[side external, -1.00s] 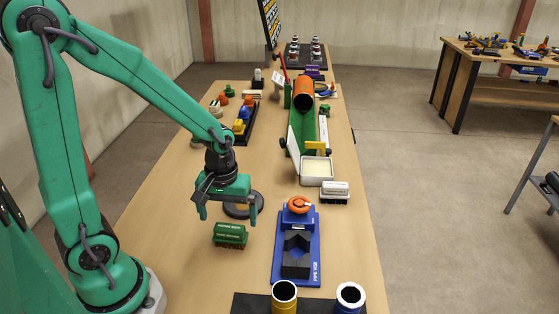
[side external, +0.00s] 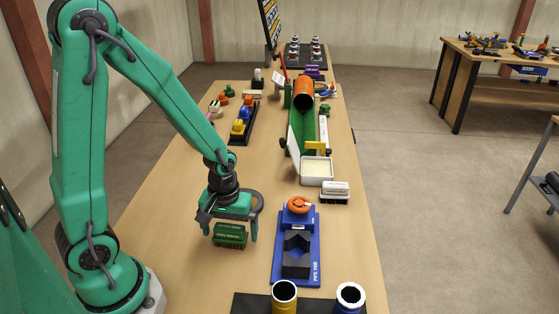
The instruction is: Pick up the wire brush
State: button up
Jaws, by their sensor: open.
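A brush with a green block and dark bristles (side external: 230,236) stands on the wooden table near my arm's base. Its label is too small to read. My gripper (side external: 230,235) is open and points down over this green brush. One finger shows on each side of the block, and the palm is just above it, hiding part of its top. A second brush, with a white block and dark bristles (side external: 335,192), stands farther right, apart from my gripper. I cannot tell from the labels which one is the wire brush.
A blue pipe vise (side external: 296,262) with an orange handle stands right of my gripper. A dark round ring (side external: 257,197) lies just behind the gripper. A black board with a yellow pipe (side external: 284,297) and a white-blue pipe (side external: 349,298) is at the front. Bare table lies left of the green brush.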

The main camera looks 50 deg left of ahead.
aim_at(229, 227)
jog(key=shift+c, duration=0.2)
jog(key=c, duration=1)
jog(key=shift+r, duration=0.2)
jog(key=shift+c, duration=0.2)
jog(key=shift+r, duration=1.4)
jog(key=s+d+r, duration=0.5)
jog(key=d+r, duration=0.3)
jog(key=d, duration=0.2)
jog(key=shift+s+d, duration=0.2)
jog(key=shift+s, duration=0.05)
